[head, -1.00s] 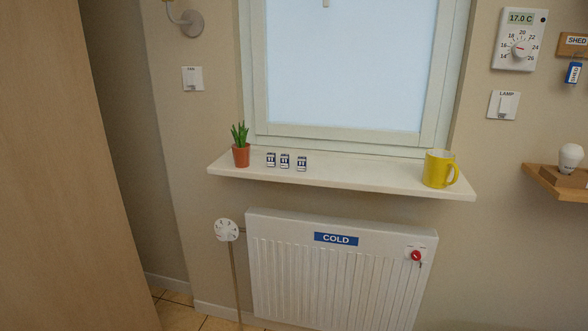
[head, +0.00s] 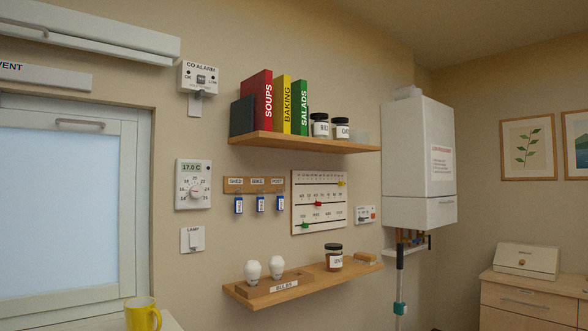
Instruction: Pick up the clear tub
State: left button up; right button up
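A small, pale, see-through tub (head: 361,137) stands at the right end of the upper wooden shelf (head: 300,143), just right of two dark-lidded jars. It is faint against the wall, and its rim and contents are too small to tell. The jar next to it (head: 342,129) has a white label, as does the jar further left (head: 320,126). Neither of my grippers is in view.
Books (head: 263,100) fill the upper shelf's left part. Below are key hooks (head: 254,185), a slider board (head: 318,201) and a lower shelf (head: 300,286) with bulbs and a jar. A white boiler (head: 417,150) hangs close right of the tub. A drawer unit (head: 532,300) stands right.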

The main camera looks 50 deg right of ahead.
aim_at(356, 135)
jog(key=z, duration=2.1)
